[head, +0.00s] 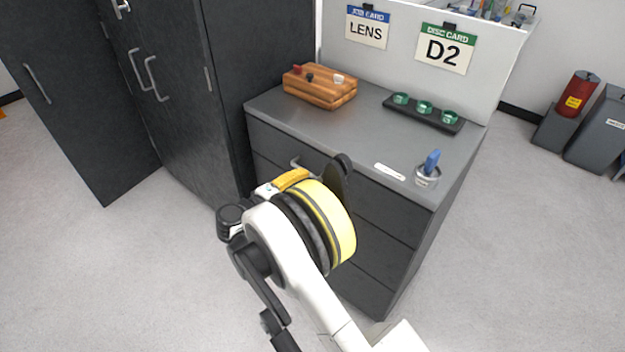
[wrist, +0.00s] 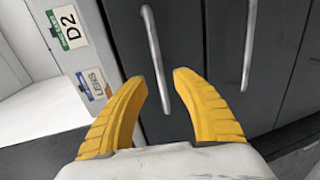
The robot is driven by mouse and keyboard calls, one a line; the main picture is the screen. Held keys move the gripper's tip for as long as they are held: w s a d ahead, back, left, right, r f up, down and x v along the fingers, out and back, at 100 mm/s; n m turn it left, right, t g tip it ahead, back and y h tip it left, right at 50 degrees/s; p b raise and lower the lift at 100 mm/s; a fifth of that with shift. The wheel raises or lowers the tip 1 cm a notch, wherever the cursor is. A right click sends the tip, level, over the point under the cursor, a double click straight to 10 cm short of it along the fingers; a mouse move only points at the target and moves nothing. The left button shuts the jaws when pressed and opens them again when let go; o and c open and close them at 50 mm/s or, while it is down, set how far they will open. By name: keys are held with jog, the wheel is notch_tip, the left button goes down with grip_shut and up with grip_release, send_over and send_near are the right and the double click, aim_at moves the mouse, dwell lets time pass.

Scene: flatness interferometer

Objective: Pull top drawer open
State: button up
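The dark drawer unit (head: 395,265) stands in the middle of the head view. Its top drawer (head: 268,138) looks flush, and a light bar handle (head: 296,162) shows partly on its front. My arm hides much of the unit's front. My gripper (wrist: 160,82) has its yellow fingers spread and empty in the wrist view. In the head view a yellow finger (head: 292,180) shows close to the drawer handle, but I cannot tell the gap.
A wooden block (head: 322,90), a black tray (head: 455,127) with green-ringed pieces and a small cup (head: 427,178) with a blue item stand on the worktop. Tall dark cabinets (head: 165,110) stand close on the left. A panel with cards (head: 405,60) rises behind. Floor at left is clear.

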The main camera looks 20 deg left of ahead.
aim_at(312, 174)
jog(key=b+x, duration=0.1)
jog(key=x, duration=0.4)
jog(key=shift+w, duration=0.1)
